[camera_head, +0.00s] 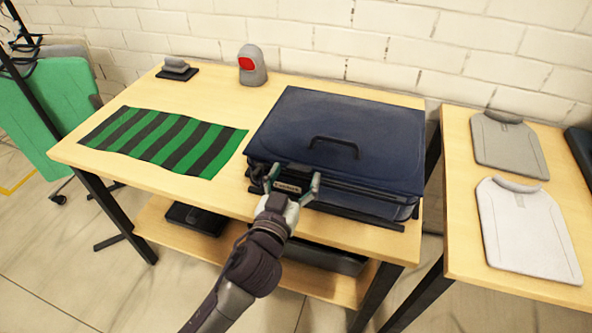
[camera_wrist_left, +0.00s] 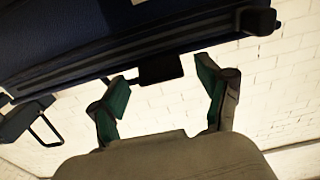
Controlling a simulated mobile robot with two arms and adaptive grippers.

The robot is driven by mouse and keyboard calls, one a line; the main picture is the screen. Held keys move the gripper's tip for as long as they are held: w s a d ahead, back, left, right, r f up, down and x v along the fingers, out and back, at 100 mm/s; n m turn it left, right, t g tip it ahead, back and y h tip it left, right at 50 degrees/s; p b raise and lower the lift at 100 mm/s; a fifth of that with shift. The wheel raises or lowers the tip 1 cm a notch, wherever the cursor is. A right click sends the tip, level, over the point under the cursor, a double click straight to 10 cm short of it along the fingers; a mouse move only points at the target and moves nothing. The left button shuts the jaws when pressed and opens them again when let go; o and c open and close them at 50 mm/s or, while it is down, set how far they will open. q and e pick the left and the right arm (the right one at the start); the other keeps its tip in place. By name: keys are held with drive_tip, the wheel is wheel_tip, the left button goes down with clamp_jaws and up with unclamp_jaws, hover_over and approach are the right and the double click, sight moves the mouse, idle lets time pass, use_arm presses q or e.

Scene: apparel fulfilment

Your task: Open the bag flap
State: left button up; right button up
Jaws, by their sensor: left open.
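A dark blue bag (camera_head: 340,125) lies flat on the right part of the wooden table, with a black handle on its top flap. Its front edge faces me, and the flap lies down over the body. My left gripper (camera_head: 291,181) is at the bag's front edge, left of centre, with its fingers spread. In the left wrist view, the open green-padded fingers (camera_wrist_left: 165,95) stand on either side of a small dark tab (camera_wrist_left: 161,69) that hangs from the bag's edge (camera_wrist_left: 120,65). I cannot tell whether the fingers touch the bag. My right gripper is not in view.
A green-and-black striped cloth (camera_head: 165,140) lies on the table (camera_head: 225,90) left of the bag. A grey device with a red face (camera_head: 252,66) stands behind. A second table (camera_head: 462,225) on the right holds folded grey and white garments (camera_head: 528,228). A lower shelf holds dark items.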

use_arm(q)
drive_tip(key=shift+w+d, duration=0.15)
drive_tip(key=shift+w, duration=0.35)
clamp_jaws()
drive_tip(key=shift+r, duration=0.1)
